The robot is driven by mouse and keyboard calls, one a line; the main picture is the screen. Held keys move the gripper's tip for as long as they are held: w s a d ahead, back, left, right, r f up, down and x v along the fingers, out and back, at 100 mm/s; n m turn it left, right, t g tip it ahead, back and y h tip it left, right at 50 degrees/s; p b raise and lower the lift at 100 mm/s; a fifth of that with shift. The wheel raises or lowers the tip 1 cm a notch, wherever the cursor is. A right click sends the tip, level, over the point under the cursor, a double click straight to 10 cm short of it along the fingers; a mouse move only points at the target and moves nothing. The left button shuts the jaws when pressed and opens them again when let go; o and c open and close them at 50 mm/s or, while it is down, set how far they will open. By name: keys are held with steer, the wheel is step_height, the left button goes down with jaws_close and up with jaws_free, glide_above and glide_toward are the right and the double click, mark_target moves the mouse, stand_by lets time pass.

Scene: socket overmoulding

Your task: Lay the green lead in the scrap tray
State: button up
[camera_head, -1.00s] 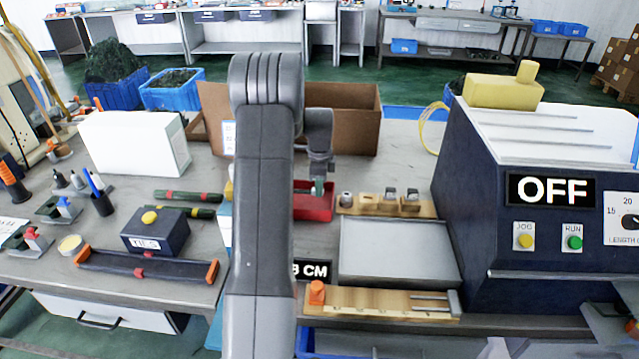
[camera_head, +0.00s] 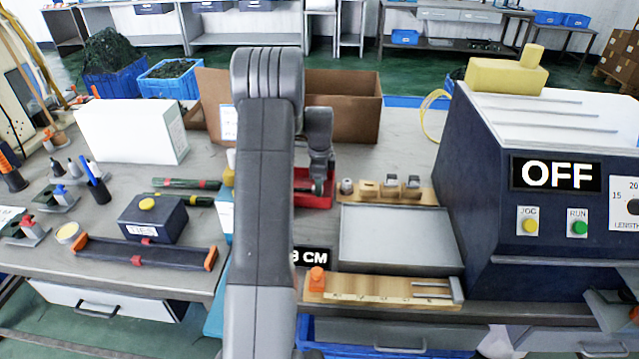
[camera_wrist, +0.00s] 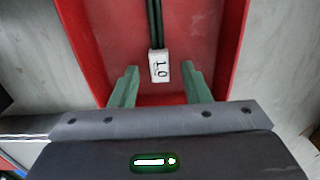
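The red scrap tray (camera_head: 322,203) stands on the bench behind the metal plate, partly hidden by my arm. It fills the middle of the wrist view (camera_wrist: 87,42). A dark lead (camera_wrist: 155,20), two thin strands looking black-green, lies in the tray and runs out of the top of that view. A white tag (camera_wrist: 160,66) marked 1.0 is at its near end. My gripper (camera_wrist: 160,72) is over the tray with its green fingers spread, one on each side of the tag, with gaps on both sides. In the head view my gripper (camera_head: 318,187) is low at the tray.
A wooden block with fittings (camera_head: 388,188) stands right of the tray. A dark machine (camera_head: 500,210) reading OFF stands farther right. An open cardboard box (camera_head: 345,105) is behind. The flat metal plate (camera_head: 400,238) in front is bare.

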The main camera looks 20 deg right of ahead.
step_height(320, 180, up, 14)
stand_by(0.6)
steer(key=shift+f, duration=0.1)
step_height(320, 180, down, 14)
steer(key=shift+r, duration=0.15)
steer(key=shift+r+p, duration=1.1)
steer(key=shift+r, duration=0.9)
steer(key=shift+f, duration=0.1)
